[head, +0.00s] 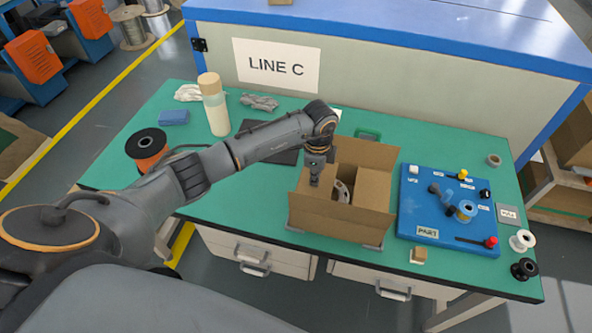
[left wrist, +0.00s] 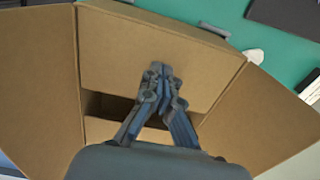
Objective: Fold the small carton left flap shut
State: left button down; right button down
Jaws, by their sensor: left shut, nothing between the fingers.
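The small brown carton (head: 338,218) stands open on the green table in the head view. Its back flap (head: 368,156) stands up. A pale round item (head: 341,191) shows partly inside. My left gripper (head: 315,182) points down over the carton's left side, shut and empty. In the left wrist view the shut fingertips (left wrist: 160,72) are in front of a cardboard panel (left wrist: 120,42), with other panels at left (left wrist: 38,85) and right (left wrist: 262,125). A dark gap into the carton (left wrist: 105,105) shows below. I cannot tell whether the fingers touch the panel. The left flap is partly hidden by the gripper.
A blue board (head: 415,215) with parts stands right of the carton. A small wooden block (head: 418,255) is at the front edge. A cabinet marked LINE C (head: 360,80) stands behind.

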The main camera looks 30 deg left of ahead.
pick_arm(q)
jog(key=shift+s+d+f, duration=0.1)
jog(key=shift+s+f, duration=0.4)
jog(key=shift+f, duration=0.25)
notch_tip(320, 180, up, 10)
jog(key=w+p, duration=0.1)
jog(key=p, duration=0.7)
jog(key=shift+r, duration=0.1)
